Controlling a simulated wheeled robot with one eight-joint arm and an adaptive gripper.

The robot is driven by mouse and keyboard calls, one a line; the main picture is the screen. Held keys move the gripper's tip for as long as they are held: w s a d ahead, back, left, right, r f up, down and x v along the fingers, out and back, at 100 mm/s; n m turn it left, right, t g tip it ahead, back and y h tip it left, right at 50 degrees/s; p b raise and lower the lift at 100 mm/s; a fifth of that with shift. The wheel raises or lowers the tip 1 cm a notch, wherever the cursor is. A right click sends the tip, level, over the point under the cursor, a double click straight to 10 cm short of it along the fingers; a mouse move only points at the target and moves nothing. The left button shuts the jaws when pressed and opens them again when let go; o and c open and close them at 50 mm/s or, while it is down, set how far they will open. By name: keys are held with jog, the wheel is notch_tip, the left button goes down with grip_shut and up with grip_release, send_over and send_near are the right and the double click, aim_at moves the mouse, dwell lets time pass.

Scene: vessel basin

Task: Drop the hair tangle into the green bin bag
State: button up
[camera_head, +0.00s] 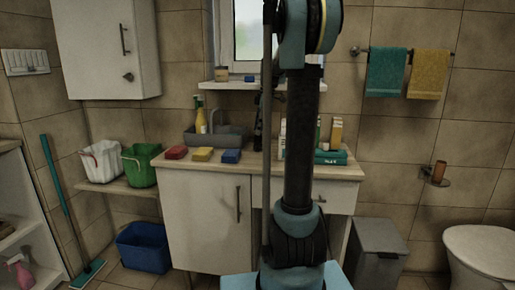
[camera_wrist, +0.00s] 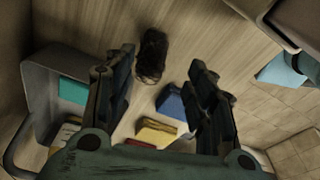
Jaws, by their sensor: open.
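The hair tangle (camera_wrist: 152,56) is a dark, fuzzy clump on the wooden counter in the wrist view. My gripper (camera_wrist: 162,64) is open above the counter, and the tangle shows between its fingertips, not gripped. How far the fingers are above it, I cannot tell. In the head view I cannot make out the tangle; my arm covers part of the counter. The green bin bag (camera_head: 141,166) lines a bucket-like bin on the low shelf left of the counter, beside a white bag (camera_head: 102,161).
Red (camera_head: 176,152), yellow (camera_head: 202,154) and blue (camera_head: 231,156) sponges lie along the counter front. A grey caddy (camera_head: 230,137) with a spray bottle stands behind them. Boxes stand right of my arm. A blue tub (camera_head: 144,247) is on the floor.

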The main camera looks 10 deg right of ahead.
aim_at(257, 142)
jog(key=shift+w+f+n, duration=0.35)
jog(key=shift+w+n, duration=0.25)
jog(key=shift+w, duration=0.2)
jog(key=shift+w+f, duration=0.15)
jog(key=shift+f, duration=0.25)
jog(key=shift+s+a+f, duration=0.1)
jog(key=shift+a+f, duration=0.15)
jog(key=shift+f, duration=0.85)
jog(key=shift+s+a+f, duration=0.15)
jog(key=shift+a+f, duration=0.15)
jog(key=shift+f, duration=0.85)
jog(key=shift+s+a+f, duration=0.1)
jog(key=shift+a+f, duration=0.15)
jog(key=shift+f, duration=0.85)
jog(key=c, duration=0.8)
